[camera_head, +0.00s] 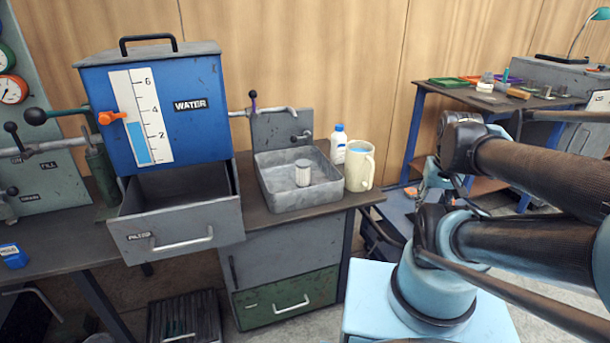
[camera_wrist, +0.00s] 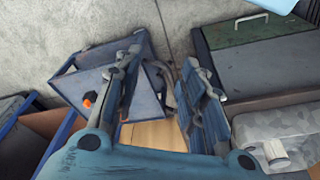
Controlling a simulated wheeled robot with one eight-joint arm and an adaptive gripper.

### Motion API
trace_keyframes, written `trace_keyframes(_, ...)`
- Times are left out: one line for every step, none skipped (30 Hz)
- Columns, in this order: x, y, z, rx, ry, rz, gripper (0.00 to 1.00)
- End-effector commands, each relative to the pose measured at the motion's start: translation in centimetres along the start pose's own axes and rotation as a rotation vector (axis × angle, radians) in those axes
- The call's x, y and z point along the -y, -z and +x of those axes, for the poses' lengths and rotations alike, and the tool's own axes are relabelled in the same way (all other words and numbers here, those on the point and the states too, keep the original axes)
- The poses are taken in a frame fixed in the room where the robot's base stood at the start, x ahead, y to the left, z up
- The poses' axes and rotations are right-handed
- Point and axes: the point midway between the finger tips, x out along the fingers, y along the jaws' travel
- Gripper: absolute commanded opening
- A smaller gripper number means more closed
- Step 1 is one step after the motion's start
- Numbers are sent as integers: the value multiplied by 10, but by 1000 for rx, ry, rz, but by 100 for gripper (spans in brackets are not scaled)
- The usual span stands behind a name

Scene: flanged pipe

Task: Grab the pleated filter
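A small white ribbed cylinder, which looks like the pleated filter (camera_head: 303,172), stands upright in a grey metal basin (camera_head: 276,202) on the bench in the head view.
A cream jug (camera_head: 360,168) and a white bottle with a blue cap (camera_head: 339,143) stand right of the basin. Left is a blue water tank (camera_head: 187,115) above an open grey drawer (camera_head: 180,235). A side table (camera_head: 480,97) stands at the back right.

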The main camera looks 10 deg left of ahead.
Motion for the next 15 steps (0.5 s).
trace_keyframes(1, -6, -6, -10, 1, -4, 56)
trace_keyframes(1, -6, -8, -11, 1, -9, 63)
trace_keyframes(2, -3, -10, -11, 3, -19, 70)
trace_keyframes(4, 0, -12, -11, 5, -29, 70)
trace_keyframes(5, 4, -14, -10, 7, -43, 70)
trace_keyframes(8, 10, -18, -8, 11, -66, 70)
trace_keyframes(10, 16, -22, -7, 15, -86, 70)
trace_keyframes(12, 21, -25, -6, 19, -108, 70)
trace_keyframes(17, 30, -30, -5, 25, -139, 70)
trace_keyframes(21, 36, -34, -4, 29, -166, 70)
trace_keyframes(25, 43, -38, -3, 34, -193, 70)
trace_keyframes(32, 53, -43, -1, 40, -229, 70)
trace_keyframes(36, 60, -46, 0, 45, -257, 70)
trace_keyframes(41, 67, -50, 1, 49, -283, 70)
trace_keyframes(48, 76, -54, 2, 55, -319, 70)
